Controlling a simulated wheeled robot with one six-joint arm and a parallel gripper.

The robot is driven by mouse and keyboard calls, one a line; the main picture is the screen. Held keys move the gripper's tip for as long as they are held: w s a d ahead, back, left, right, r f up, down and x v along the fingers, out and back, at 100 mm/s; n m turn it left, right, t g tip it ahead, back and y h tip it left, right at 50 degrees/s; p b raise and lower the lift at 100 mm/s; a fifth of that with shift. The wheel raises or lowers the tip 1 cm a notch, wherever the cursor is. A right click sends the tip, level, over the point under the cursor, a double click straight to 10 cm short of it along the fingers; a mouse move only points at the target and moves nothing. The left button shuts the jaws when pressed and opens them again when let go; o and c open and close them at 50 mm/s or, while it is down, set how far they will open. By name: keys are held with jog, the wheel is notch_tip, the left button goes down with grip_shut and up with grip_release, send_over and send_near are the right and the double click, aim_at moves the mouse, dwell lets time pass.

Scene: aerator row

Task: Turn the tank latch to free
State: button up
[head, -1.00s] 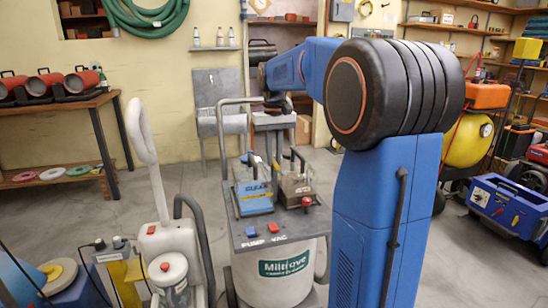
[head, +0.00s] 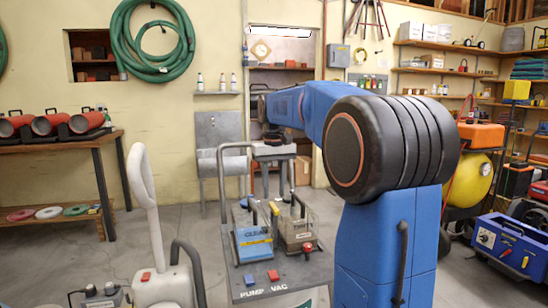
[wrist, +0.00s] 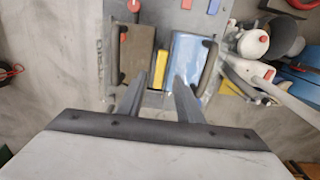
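The yellow tank latch (wrist: 160,69) lies between the blue tank (wrist: 188,62) and the brown tank (wrist: 138,52) in the wrist view. It looks like a short bar running in line with the gap between the tanks. In the head view the latch (head: 274,208) is a small yellow piece between the CLEAN tank (head: 254,243) and the brownish tank (head: 297,230). My gripper (wrist: 155,93) is open and empty, its two grey fingers apart and pointing at the tanks. The latch appears between the fingertip lines; contact cannot be told. The fingers are not clear in the head view.
The PUMP VAC deck (head: 262,282) carries a red and a blue switch and a red knob. Its grey push handle (head: 221,175) rises at the left. A white wand machine (head: 150,215) stands close left. A blue wheeled unit (head: 510,240) stands at right.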

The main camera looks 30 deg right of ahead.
aim_at(274, 207)
notch_tip(274, 207, up, 13)
dwell(0.4)
dwell(0.4)
jog(key=s+a+f+n+t, duration=0.1)
jog(key=s+a+f, duration=0.4)
jog(key=s+f, duration=0.5)
jog(key=s+a+f+n+t, duration=0.1)
jog(key=s+a+f, duration=0.4)
jog(key=s+f, duration=0.5)
jog(key=s+a+f+n+t, duration=0.1)
jog(key=s+a+f+t, duration=0.1)
jog(key=s+a+f, duration=0.4)
jog(key=s+f, duration=0.4)
jog(key=shift+s+f+t, duration=0.15)
jog(key=shift+s+t, duration=0.25)
dwell(0.3)
